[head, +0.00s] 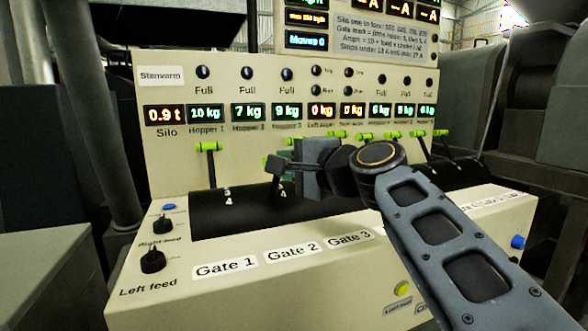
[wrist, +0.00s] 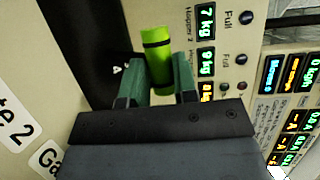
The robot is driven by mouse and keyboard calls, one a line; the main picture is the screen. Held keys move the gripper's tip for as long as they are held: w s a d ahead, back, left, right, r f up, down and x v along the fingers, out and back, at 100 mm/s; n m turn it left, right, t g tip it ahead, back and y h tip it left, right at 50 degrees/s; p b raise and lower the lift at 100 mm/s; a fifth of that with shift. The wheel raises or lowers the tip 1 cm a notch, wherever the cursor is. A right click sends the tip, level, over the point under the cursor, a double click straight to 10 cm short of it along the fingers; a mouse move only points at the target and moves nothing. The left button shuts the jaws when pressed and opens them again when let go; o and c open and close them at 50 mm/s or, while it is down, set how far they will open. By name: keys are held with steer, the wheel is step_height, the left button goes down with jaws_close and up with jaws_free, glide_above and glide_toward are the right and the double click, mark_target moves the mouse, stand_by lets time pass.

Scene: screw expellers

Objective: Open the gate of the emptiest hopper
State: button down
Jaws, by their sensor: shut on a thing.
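My gripper (head: 276,163) is shut on a green lever handle (wrist: 158,60), with one finger on each side of it in the wrist view. The lever stands above the Gate 2 label (head: 292,250) and seems to be the Gate 2 lever. The Gate 1 lever (head: 208,147) stands free to its left, upright. The Hopper 1 display (head: 206,114) reads 10 kg, Hopper 2 (head: 248,112) 7 kg and Hopper 3 (head: 287,112) 9 kg. The small displays at the right (head: 405,110) seem to read about 6 and 5 kg; the last one is unclear. My arm hides the Gate 3 lever's base.
Several more green-handled levers (head: 391,135) stand close together to the right, partly behind my arm. Left feed and right feed knobs (head: 153,260) sit at the front left. The upper sign (head: 378,32) carries small text. A dark pipe (head: 105,115) stands left of the panel.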

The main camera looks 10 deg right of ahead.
steer(key=shift+a+f, duration=0.1)
steer(key=shift+f, duration=0.15)
steer(key=c, duration=0.9)
jaws_free()
steer(key=shift+w, duration=0.15)
steer(key=shift+r, duration=0.1)
